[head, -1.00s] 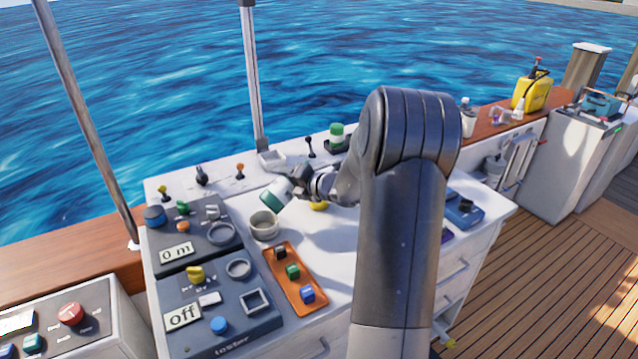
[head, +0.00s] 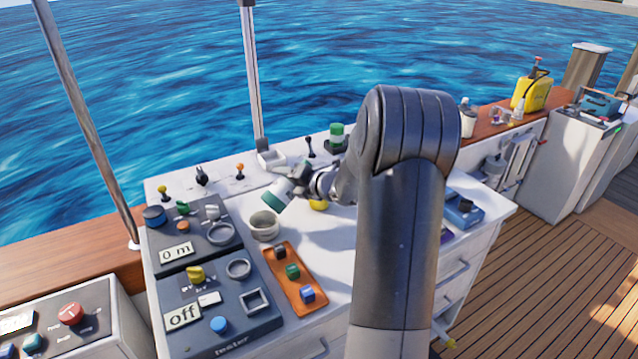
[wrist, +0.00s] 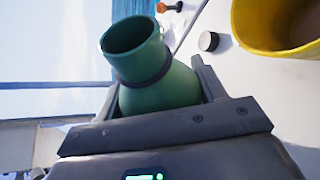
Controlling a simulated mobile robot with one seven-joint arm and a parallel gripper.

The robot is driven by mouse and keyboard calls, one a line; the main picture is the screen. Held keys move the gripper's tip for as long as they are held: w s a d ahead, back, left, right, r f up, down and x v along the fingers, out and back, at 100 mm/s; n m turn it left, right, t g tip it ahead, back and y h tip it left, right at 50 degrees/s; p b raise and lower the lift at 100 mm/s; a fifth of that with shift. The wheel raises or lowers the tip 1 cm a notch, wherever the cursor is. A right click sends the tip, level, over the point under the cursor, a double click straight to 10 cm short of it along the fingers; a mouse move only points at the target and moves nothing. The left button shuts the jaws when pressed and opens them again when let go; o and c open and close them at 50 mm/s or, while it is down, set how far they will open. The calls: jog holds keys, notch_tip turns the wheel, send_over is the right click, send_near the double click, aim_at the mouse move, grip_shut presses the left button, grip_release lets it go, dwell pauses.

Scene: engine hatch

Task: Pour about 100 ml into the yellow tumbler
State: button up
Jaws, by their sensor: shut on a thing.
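My gripper (head: 296,183) is shut on a green bottle (wrist: 155,80) with an open mouth and a dark ring round its neck. In the head view the bottle (head: 279,194) is tilted, its green end low and to the left, above the counter. The yellow tumbler (wrist: 263,40) stands at the upper right of the wrist view, apart from the bottle's mouth. Its inside looks brownish; I cannot tell whether that is liquid. No stream of liquid shows.
A pale round cup (head: 264,227) stands just below the bottle's green end. An orange tray (head: 290,268) with small coloured blocks and the dark tester panels (head: 225,318) lie to the front left. Small levers (head: 240,170) line the counter's back edge.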

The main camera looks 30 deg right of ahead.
jog(key=n, duration=0.1)
jog(key=d+r+n+h, duration=0.1)
jog(key=shift+w+r+n+h, duration=0.1)
jog(key=shift+r+n+h, duration=0.1)
jog(key=shift+n+h, duration=0.15)
jog(key=shift+a+f+n+h, duration=0.25)
jog(key=shift+f+n+h, duration=0.2)
jog(key=shift+f+n, duration=0.25)
jog(key=shift+a+r+n+h, duration=0.2)
jog(key=shift+n+h, duration=0.1)
jog(key=shift+n, duration=0.35)
jog(key=shift+a+r+n+h, duration=0.2)
jog(key=shift+r+n+h, duration=0.2)
jog(key=shift+r+n, duration=0.35)
jog(key=shift+n+t+h, duration=0.4)
jog(key=shift+n+h, duration=0.1)
jog(key=shift+n, duration=0.15)
jog(key=shift+a+f+b, duration=0.1)
jog(key=shift+f+b, duration=0.2)
jog(key=shift+f, duration=2.05)
jog(key=shift+r, duration=0.1)
